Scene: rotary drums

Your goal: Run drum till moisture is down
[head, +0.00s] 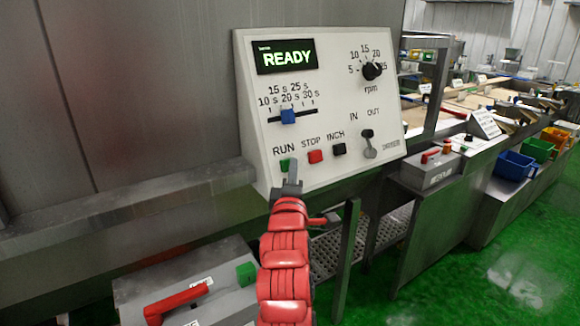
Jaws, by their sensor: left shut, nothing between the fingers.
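The white drum control panel (330,75) fills the middle of the head view. Its display (286,57) reads READY in green. The blue time slider (288,117) sits near the 20 s mark. The black rpm knob (372,70) is at the upper right. A red STOP button (315,156) and black INCH button (339,149) are to the right. The IN/OUT lever (369,145) is beyond them. My right gripper is not in view.
A grey box with a red handle (178,303) and a green button (245,273) stands at the lower left. Another grey box (430,171) stands right of the panel. Blue (514,166) and green bins line the right side. Green floor is open at lower right.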

